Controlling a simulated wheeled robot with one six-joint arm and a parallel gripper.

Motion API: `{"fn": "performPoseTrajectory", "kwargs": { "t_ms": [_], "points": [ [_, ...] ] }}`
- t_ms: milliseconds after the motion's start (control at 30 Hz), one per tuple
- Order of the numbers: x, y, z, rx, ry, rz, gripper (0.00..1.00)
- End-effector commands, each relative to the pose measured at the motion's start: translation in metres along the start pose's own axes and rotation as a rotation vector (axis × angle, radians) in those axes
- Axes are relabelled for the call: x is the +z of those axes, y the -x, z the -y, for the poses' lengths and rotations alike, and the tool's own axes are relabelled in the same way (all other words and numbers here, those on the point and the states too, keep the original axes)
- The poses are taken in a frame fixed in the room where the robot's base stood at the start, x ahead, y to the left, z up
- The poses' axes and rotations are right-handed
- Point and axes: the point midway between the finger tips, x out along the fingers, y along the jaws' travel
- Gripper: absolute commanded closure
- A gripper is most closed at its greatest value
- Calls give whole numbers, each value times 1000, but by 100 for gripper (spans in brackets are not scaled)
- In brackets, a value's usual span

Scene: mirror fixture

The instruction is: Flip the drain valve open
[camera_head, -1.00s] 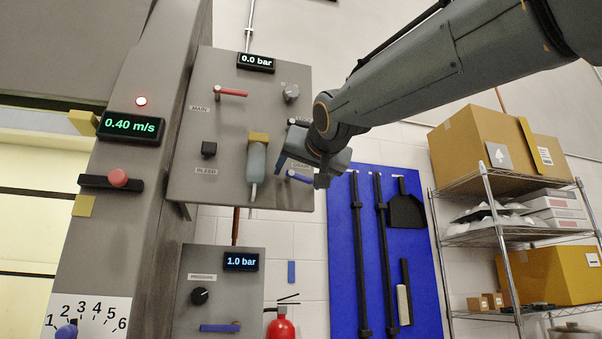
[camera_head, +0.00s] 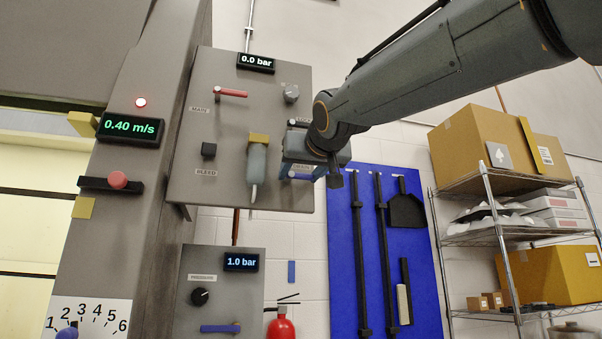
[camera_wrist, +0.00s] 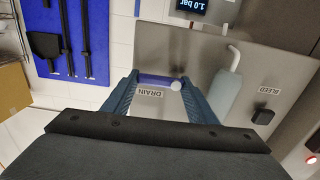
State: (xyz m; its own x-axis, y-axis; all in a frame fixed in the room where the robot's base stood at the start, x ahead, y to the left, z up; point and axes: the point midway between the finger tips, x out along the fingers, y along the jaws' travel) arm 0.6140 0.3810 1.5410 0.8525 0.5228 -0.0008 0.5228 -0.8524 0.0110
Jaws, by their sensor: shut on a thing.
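The drain valve's blue handle (camera_wrist: 155,80) lies crosswise between my gripper's two blue fingers in the wrist view, with a pale round knob at its right end. The DRAIN label (camera_wrist: 150,93) shows upside down beside it. My gripper (camera_wrist: 159,79) is shut on the handle, a finger at each end. In the head view my gripper (camera_head: 288,168) is at the lower right of the grey panel (camera_head: 220,120), and a little of the blue handle (camera_head: 301,177) shows by it. My gripper and wrist partly cover the handle and its label there.
A grey bottle-shaped part (camera_head: 256,165) with a thin spout is close left of my gripper. The BLEED knob (camera_head: 209,149) and red MAIN handle (camera_head: 231,93) are on the same panel. A blue tool board (camera_head: 345,270) hangs to the right. The upper display reads 0.0 bar.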

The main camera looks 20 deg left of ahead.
Motion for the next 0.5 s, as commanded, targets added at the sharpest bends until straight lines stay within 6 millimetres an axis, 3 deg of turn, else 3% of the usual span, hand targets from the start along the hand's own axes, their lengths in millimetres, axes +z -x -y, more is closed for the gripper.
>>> {"fn": "performPoseTrajectory", "kwargs": {
  "t_ms": [267,300,367,500],
  "points": [
    [0,0,0,1,7,-2,70],
    [0,0,0,1,7,-2,41],
    [0,0,0,1,7,-2,31],
    [0,0,0,0,6,-1,29]
  ]
}}
